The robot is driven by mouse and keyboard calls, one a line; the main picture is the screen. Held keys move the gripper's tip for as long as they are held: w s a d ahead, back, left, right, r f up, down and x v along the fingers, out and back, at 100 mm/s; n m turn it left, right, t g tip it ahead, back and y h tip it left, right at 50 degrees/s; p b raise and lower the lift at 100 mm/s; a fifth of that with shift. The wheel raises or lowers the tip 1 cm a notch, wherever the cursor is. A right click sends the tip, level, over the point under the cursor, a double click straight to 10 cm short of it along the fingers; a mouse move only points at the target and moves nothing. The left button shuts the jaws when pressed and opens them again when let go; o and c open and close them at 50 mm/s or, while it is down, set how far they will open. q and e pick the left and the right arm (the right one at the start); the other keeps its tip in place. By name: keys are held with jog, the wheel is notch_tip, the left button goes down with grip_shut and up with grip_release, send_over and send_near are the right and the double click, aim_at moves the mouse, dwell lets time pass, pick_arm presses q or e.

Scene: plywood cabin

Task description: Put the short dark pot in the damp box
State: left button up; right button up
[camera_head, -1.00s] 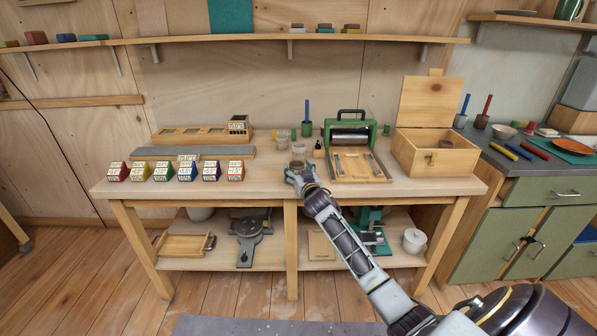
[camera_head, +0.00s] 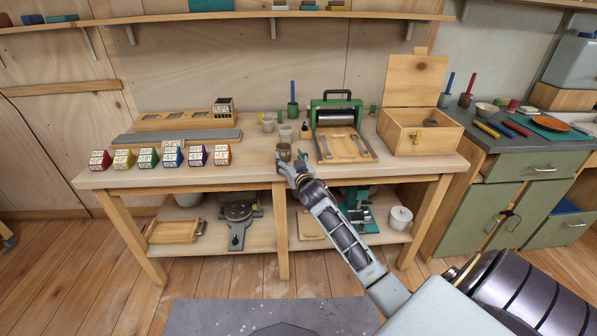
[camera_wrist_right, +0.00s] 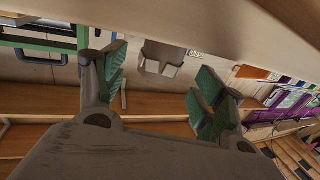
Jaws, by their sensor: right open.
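A short dark brown pot (camera_head: 284,152) stands on the bench near its front edge. My right gripper (camera_head: 291,165) is just in front of it, open. In the right wrist view, the green-padded fingers of my right gripper (camera_wrist_right: 160,72) are spread wide, and a grey-brown pot (camera_wrist_right: 162,58) shows in the gap beyond them; I cannot tell whether they touch it. The damp box is probably the wooden box (camera_head: 401,140) at the right of the bench, its lid (camera_head: 415,80) raised. A dark thing shows inside, not clear. My left gripper is not in view.
Two paler cups (camera_head: 286,133) (camera_head: 268,123) stand behind the dark pot. A green roller press (camera_head: 338,115) stands between the pots and the box. Several coloured blocks (camera_head: 145,158) line the left front. Bare bench top lies left of the pot.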

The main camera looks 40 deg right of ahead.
jog(key=shift+v, duration=0.8)
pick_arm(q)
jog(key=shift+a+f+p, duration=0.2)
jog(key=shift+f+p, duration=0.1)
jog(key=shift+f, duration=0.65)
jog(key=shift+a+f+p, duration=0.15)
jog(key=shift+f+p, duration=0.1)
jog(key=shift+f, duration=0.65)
pick_arm(e)
jog(key=v, duration=0.7)
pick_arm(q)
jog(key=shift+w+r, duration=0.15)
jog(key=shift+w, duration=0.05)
pick_arm(e)
jog(key=shift+s, duration=0.15)
